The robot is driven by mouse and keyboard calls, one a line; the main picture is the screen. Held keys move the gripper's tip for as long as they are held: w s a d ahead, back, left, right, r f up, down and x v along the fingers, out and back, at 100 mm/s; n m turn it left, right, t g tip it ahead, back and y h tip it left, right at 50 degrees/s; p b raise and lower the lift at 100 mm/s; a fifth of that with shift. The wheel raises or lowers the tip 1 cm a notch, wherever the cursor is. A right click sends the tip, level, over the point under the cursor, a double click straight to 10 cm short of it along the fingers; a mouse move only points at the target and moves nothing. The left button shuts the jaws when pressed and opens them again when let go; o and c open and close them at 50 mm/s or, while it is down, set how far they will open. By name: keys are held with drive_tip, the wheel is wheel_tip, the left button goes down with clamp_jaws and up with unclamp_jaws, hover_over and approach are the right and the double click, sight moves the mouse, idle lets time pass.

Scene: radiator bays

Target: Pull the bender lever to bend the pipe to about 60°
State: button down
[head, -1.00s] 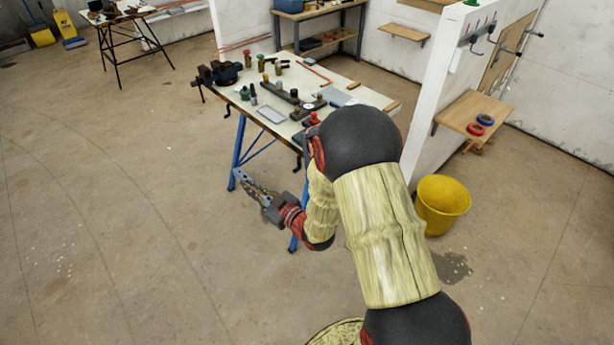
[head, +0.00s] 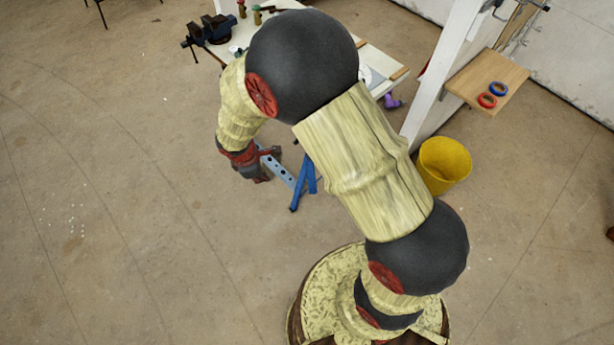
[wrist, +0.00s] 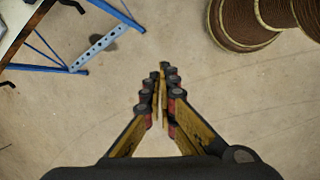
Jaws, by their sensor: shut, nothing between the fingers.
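My gripper (head: 258,172) hangs low over the floor in the head view, in front of the workbench. In the wrist view its fingers (wrist: 163,88) are together with nothing between them, above bare floor. The workbench (head: 385,58) is mostly hidden behind my arm in the head view. Only a corner of it (wrist: 18,25) shows at the top left of the wrist view, apart from the gripper. I cannot make out the bender, its lever or the pipe in either current view.
Blue bench legs (head: 308,182) and a perforated metal bar (wrist: 95,48) stand close to the gripper. A black vise (head: 210,30) is on the bench's left end. A yellow bucket (head: 443,163) stands right, below a wooden shelf (head: 490,78) with two rings. Floor at left is clear.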

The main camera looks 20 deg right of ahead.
drive_tip(key=s+d+g+h, duration=0.2)
drive_tip(key=s+d, duration=0.1)
drive_tip(key=s, duration=0.2)
drive_tip(key=d+f, duration=0.7)
drive_tip(key=f, duration=0.2)
drive_tip(key=shift+s+d+f+n, duration=0.15)
drive_tip(key=shift+s+f+n, duration=0.15)
drive_tip(key=shift+n, duration=0.1)
drive_tip(key=shift+d, duration=0.1)
